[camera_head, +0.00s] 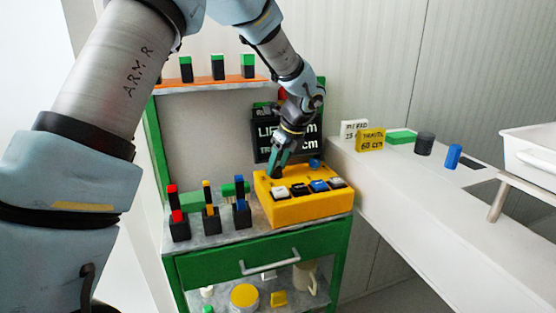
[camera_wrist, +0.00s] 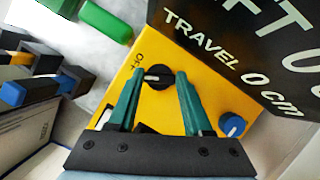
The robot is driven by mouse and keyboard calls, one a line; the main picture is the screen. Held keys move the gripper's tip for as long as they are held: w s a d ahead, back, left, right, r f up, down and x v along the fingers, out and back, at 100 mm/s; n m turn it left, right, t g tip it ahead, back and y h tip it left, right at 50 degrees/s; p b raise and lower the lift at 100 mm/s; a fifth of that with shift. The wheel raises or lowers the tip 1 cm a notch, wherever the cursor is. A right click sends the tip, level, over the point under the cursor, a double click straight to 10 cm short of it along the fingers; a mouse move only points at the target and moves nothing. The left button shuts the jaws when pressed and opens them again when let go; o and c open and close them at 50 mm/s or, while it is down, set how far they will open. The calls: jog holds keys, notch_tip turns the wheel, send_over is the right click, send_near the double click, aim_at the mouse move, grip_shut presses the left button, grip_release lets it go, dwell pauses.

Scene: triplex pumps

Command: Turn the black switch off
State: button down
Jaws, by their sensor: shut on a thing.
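The black switch (camera_wrist: 157,77) is a round knob on the top of the yellow control box (camera_head: 322,208), near the box's edge in the wrist view. My gripper (camera_head: 277,172) points down at the back left of the box. In the wrist view its green fingertips (camera_wrist: 159,73) stand on either side of the black switch and are shut on it. A pale mark shows on the switch face. Small dark lettering beside it is partly hidden and not fully readable. In the head view my gripper hides the switch.
A blue knob (camera_wrist: 232,125) sits on the same box, and several rocker switches line its front. A black display sign (camera_wrist: 262,45) reading travel 0 cm stands behind. Several small colored levers (camera_head: 208,210) stand left on the green cabinet (camera_head: 225,266). A white counter (camera_head: 425,190) is right.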

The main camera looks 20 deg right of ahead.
jog(key=m+h+p, duration=0.1)
jog(key=m, duration=0.1)
jog(key=m+h+p, duration=0.1)
jog(key=m+p, duration=0.1)
jog(key=m, duration=0.1)
jog(key=shift+a+m+p, duration=0.1)
jog(key=shift+m+p, duration=0.2)
dwell(0.4)
jog(key=c, duration=0.6)
grip_release()
